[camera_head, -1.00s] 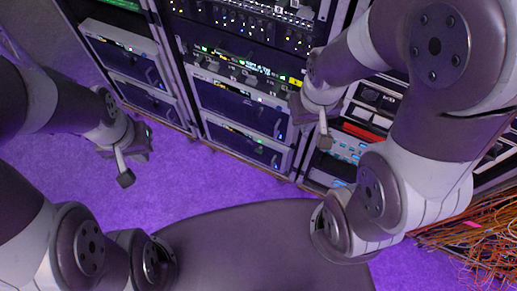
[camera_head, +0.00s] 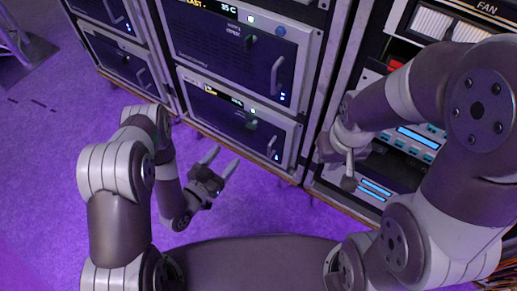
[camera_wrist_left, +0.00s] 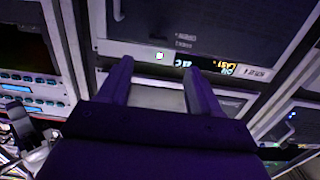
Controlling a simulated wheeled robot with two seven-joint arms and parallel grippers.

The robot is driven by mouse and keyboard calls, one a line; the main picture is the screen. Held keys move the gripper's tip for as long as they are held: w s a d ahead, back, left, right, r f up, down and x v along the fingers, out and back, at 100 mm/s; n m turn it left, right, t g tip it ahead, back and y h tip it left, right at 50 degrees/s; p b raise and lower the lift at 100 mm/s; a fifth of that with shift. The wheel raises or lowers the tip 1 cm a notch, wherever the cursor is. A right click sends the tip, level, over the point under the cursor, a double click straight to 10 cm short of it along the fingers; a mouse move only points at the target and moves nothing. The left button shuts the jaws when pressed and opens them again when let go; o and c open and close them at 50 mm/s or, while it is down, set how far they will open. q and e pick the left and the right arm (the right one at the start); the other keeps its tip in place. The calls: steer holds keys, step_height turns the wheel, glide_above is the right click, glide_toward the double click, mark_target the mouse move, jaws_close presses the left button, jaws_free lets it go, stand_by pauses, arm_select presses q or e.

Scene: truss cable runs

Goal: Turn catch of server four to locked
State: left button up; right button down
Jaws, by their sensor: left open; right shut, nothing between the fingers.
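In the head view, two dark server drawers are stacked in the middle rack: an upper server (camera_head: 222,42) and a lower server (camera_head: 215,112). Each has a lit display strip, a grey handle and a small dark catch, the upper catch (camera_head: 251,41) and the lower catch (camera_head: 251,123). I cannot read which is server four. My left gripper (camera_head: 222,158) is open and empty, in front of and below the lower server, apart from it. In the left wrist view its open fingers (camera_wrist_left: 157,64) point at a server front with a lit strip (camera_wrist_left: 222,67). My right gripper (camera_head: 348,180) is shut and empty.
The right rack holds a unit with blue-lit keys (camera_head: 405,143) behind my right arm, and a fan panel (camera_head: 447,24) above. Another rack (camera_head: 120,62) stands at the left.

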mark_target(249, 129)
arm_select(q)
steer(key=b+x, duration=0.5)
steer(key=x, duration=0.7)
steer(key=shift+d, duration=0.25)
arm_select(e)
step_height(249, 129, down, 6)
steer(key=shift+d+f, duration=0.1)
arm_select(q)
steer(key=c, duration=1)
steer(key=shift+c, duration=0.2)
